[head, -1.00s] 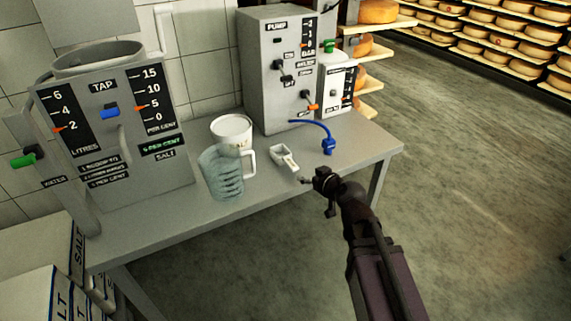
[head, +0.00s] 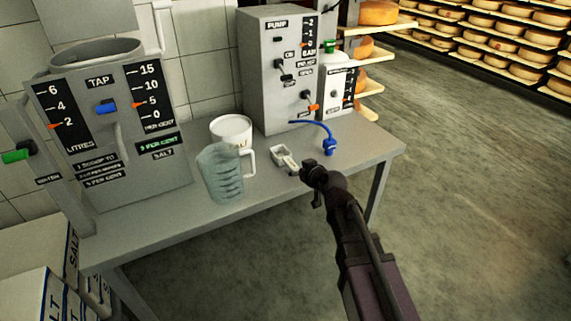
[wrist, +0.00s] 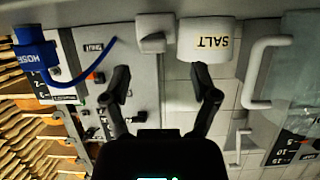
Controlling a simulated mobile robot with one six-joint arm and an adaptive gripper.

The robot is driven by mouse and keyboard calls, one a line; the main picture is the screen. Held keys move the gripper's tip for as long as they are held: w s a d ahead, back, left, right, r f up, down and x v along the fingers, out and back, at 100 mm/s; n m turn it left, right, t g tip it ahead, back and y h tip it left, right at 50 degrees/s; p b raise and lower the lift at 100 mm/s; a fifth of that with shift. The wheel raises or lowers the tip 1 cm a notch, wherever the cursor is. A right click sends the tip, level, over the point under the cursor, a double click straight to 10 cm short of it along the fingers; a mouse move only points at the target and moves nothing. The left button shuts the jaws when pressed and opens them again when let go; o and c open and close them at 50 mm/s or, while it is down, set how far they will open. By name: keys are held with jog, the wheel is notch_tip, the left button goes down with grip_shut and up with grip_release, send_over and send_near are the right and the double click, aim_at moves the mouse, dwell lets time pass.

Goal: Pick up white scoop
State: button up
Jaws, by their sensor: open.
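The white scoop (head: 281,157) lies on the grey table, its handle pointing toward my gripper in the head view. In the wrist view, which looks upside down, the scoop (wrist: 152,32) shows near the top, beyond the fingertips. My gripper (head: 304,174) is just to the right of the scoop's handle end in the head view. Its two fingers (wrist: 162,84) are spread apart with nothing between them. Whether a finger touches the handle cannot be told.
A white salt tub (head: 232,130) and a clear jug (head: 221,172) with a handle stand left of the scoop. A blue hose (head: 328,143) lies to its right. Grey machines (head: 105,130) line the wall.

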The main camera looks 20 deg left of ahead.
aim_at(292, 164)
jog(key=shift+w+a+f, duration=0.15)
jog(key=shift+w+a, duration=0.1)
jog(key=shift+a, duration=0.05)
jog(key=shift+b+x, duration=1.1)
jog(key=shift+x, duration=1.5)
jog(key=shift+w+d+f, duration=0.1)
jog(key=shift+d, duration=0.05)
grip_shut()
